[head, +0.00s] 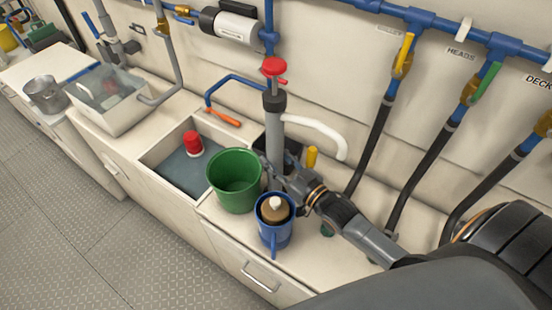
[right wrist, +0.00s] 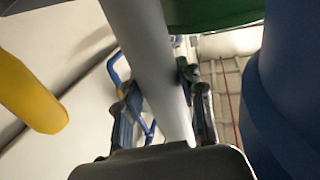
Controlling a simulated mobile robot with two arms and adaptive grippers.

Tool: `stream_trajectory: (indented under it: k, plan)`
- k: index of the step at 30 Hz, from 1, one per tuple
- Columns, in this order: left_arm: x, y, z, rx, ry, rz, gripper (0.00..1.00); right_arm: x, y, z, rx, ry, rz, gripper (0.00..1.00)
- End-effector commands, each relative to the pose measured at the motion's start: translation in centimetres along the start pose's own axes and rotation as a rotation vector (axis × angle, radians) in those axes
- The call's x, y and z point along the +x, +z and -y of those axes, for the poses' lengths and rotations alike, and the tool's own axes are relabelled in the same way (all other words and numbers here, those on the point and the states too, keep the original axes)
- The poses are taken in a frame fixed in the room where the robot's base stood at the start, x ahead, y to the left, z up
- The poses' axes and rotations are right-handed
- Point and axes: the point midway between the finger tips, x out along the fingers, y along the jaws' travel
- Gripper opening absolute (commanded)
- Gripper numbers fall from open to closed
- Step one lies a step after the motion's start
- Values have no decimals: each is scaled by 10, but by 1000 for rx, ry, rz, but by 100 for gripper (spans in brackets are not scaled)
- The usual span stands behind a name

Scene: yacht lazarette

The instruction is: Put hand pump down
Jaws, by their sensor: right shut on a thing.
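The hand pump (head: 274,125) is a grey tube with a black collar, a red handle on top and a white hose bending to the right. In the right wrist view the grey tube (right wrist: 148,60) runs between the two fingers (right wrist: 162,88). My left gripper is not in view.
A green bucket (head: 235,180) and a blue jug (head: 275,234) stand close in front of the gripper. A dark open box (head: 292,152) and a yellow-handled thing (head: 311,157) are behind it. The sink (head: 170,178) with a red object lies left. Black hoses (head: 372,140) hang right.

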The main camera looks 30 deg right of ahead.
Motion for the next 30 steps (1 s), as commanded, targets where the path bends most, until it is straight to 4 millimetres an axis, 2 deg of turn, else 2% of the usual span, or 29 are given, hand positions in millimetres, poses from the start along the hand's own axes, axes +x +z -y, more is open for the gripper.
stream_trajectory:
  k: [6, 7, 9, 10, 21, 26, 30]
  plan:
    - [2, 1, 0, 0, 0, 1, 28, 1, 2, 0, 0, 0, -6, 0]
    - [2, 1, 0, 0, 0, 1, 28, 0, 3, 0, 1, 0, 1, 45]
    - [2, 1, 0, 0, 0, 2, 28, 0, 3, 0, 1, 0, 1, 59]
    - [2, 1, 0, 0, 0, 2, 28, 0, 3, 0, 1, 0, 1, 61]
    - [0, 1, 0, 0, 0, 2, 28, -2, -1, 0, 1, 0, 2, 61]
    - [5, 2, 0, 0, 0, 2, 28, -24, 3, 0, 2, 1, 5, 61]
    - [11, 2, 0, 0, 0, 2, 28, -54, 4, 0, 2, 0, 5, 61]
